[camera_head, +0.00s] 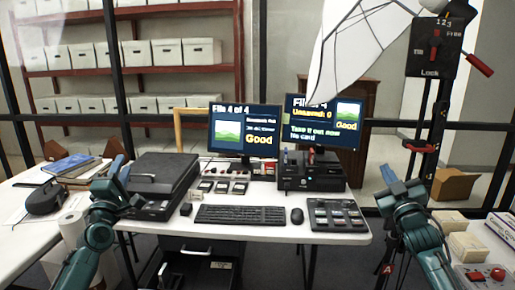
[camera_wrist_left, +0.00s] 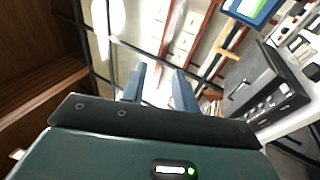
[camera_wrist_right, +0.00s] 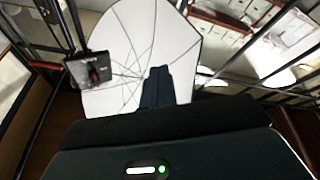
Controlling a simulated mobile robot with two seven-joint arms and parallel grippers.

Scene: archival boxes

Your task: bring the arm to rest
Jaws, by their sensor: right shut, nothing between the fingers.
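My left gripper (camera_head: 118,167) is raised at the left of the desk, beside the black flatbed scanner (camera_head: 158,180). In the left wrist view its two fingers (camera_wrist_left: 160,85) stand apart with nothing between them. My right gripper (camera_head: 388,176) is raised at the right end of the desk, clear of the desktop. In the right wrist view its fingers (camera_wrist_right: 158,86) are together with nothing held. Both arms are bent with the grippers pointing up and away from me.
The desk holds a keyboard (camera_head: 240,215), a mouse (camera_head: 297,216), a card tray (camera_head: 338,215) and two monitors (camera_head: 243,132). A white umbrella (camera_head: 352,45) and a stand with a lever box (camera_head: 437,48) rise near my right arm. Boxes (camera_head: 465,245) lie at far right.

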